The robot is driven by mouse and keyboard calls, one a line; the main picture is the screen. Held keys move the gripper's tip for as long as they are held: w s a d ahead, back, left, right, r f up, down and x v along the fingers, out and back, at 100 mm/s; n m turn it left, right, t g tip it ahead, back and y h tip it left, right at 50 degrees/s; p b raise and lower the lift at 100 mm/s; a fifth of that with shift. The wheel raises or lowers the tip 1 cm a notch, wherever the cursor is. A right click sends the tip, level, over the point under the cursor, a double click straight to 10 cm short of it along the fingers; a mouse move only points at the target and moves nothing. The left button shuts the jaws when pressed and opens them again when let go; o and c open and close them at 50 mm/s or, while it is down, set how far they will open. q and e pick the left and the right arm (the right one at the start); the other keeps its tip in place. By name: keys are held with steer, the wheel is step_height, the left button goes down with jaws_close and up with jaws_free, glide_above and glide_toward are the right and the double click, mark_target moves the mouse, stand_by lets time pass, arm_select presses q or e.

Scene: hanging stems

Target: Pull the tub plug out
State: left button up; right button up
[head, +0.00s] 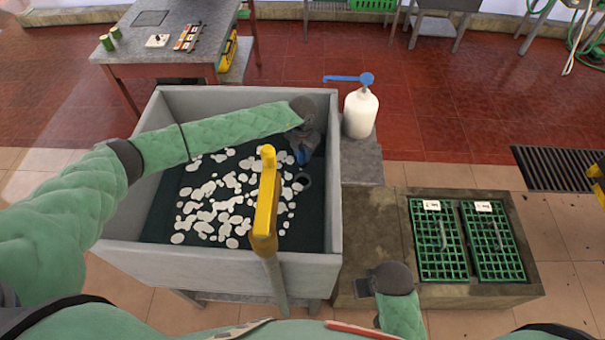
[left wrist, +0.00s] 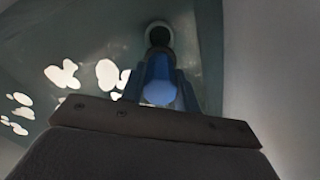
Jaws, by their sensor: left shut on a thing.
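The grey tub (head: 200,262) holds dark water with pale floating patches (head: 215,205). My left gripper (head: 303,154) reaches down inside its right side. It is shut on a blue piece, which I take to be the plug (head: 302,158); in the left wrist view the plug (left wrist: 159,82) stands between the fingers (left wrist: 160,95). A dark ring (head: 304,180), seemingly the drain, lies near the blue piece; it shows beyond it in the left wrist view (left wrist: 158,30). I cannot tell whether they touch. My right gripper (head: 362,286) is low beside the tub, its jaws unclear.
A yellow post (head: 266,205) rises at the tub's front edge. A white pump bottle (head: 360,112) stands on a ledge right of the tub. Green grates (head: 438,240) lie farther right. A table (head: 160,50) stands behind. Red floor (head: 450,110) is open behind right.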

arm_select(q)
step_height(320, 180, up, 26)
steer(key=p, duration=0.7)
stand_by(0.5)
